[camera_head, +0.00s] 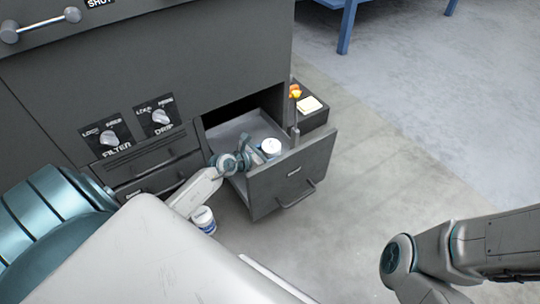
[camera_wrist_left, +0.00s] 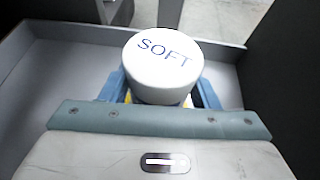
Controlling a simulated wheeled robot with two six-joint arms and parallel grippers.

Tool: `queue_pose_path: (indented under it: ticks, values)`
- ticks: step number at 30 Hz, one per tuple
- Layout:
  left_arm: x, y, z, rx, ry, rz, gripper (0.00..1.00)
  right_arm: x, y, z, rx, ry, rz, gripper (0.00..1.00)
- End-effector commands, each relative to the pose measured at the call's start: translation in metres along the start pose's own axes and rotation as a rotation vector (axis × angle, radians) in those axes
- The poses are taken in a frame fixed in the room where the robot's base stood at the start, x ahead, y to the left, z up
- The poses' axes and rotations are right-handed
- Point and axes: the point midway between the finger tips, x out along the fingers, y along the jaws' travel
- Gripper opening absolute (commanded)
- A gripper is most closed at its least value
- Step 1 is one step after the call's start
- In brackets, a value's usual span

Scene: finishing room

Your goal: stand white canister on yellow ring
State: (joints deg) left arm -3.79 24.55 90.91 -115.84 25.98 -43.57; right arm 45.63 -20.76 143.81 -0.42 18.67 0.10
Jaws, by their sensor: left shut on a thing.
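The white canister (camera_head: 271,147) is in the open grey drawer, toward its right side. In the left wrist view the round white top of the canister (camera_wrist_left: 162,62) reads "SOFT". My left gripper (camera_head: 258,156) reaches down into the drawer and is shut on the canister; its blue fingers (camera_wrist_left: 160,88) lie on either side. A little yellow (camera_wrist_left: 187,102) shows low beside the canister; I cannot tell whether it is the ring or part of the canister, nor whether the canister touches the drawer floor. My right gripper is out of view; only its arm shows.
The open drawer (camera_head: 285,183) has raised walls around the canister. Another white and blue container (camera_head: 203,219) stands below, left of the drawer. A dark box (camera_head: 316,114) with orange and pale parts is behind the drawer. Open floor (camera_head: 400,160) lies to the right.

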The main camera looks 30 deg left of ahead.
Motion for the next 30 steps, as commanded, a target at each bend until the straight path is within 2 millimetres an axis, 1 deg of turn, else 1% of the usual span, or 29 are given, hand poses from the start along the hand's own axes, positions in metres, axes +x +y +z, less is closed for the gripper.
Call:
queue_pose_path:
  ticks: [3, 8, 9, 11, 12, 19, 23, 26, 30]
  values:
    - [-0.001, 0.0, 0.003, 0.001, -0.002, 0.0, 0.24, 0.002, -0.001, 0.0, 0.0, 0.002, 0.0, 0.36]
    - [0.001, 0.0, -0.002, 0.0, -0.002, 0.001, 0.24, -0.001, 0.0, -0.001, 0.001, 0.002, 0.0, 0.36]
    - [0.001, 0.0, -0.002, 0.0, 0.0, 0.0, 0.61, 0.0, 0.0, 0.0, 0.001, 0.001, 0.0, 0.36]
    - [0.001, 0.0, -0.002, 0.0, 0.0, 0.0, 0.73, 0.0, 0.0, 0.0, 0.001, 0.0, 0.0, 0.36]
    - [0.001, 0.0, -0.002, 0.0, 0.0, 0.0, 0.77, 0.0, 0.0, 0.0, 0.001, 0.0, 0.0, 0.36]
    - [0.001, 0.0, -0.001, 0.0, 0.0, 0.0, 0.77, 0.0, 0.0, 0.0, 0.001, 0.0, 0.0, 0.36]
    - [-0.004, 0.0, 0.004, 0.001, 0.001, 0.0, 0.77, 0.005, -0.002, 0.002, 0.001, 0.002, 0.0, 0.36]
    - [-0.018, 0.001, 0.005, 0.003, 0.003, 0.001, 0.77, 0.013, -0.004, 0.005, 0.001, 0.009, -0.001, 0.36]
    - [-0.049, 0.001, 0.005, 0.004, 0.005, 0.0, 0.77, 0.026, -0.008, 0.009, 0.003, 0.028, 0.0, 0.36]
